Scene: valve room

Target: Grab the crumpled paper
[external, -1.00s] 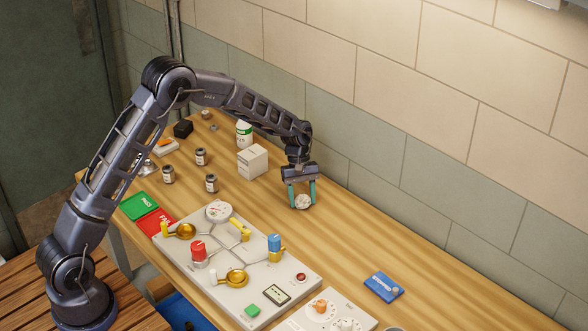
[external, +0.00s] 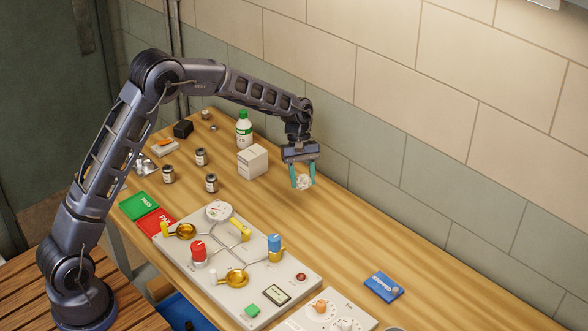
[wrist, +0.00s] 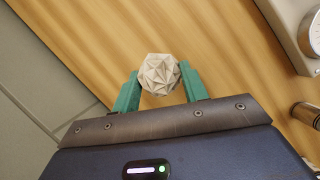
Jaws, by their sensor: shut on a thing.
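The crumpled paper (external: 303,182) is a small whitish faceted ball. My gripper (external: 302,181) is shut on it, with one teal finger on each side. In the external view the ball appears held a little above the wooden table. In the wrist view the paper (wrist: 159,74) sits between the tips of the two teal fingers of my gripper (wrist: 160,82), with bare wood behind it.
A white box (external: 252,162) and a green-capped bottle (external: 244,129) stand left of my gripper. A grey valve panel (external: 215,255) lies in front, with a blue card (external: 384,287) to the right.

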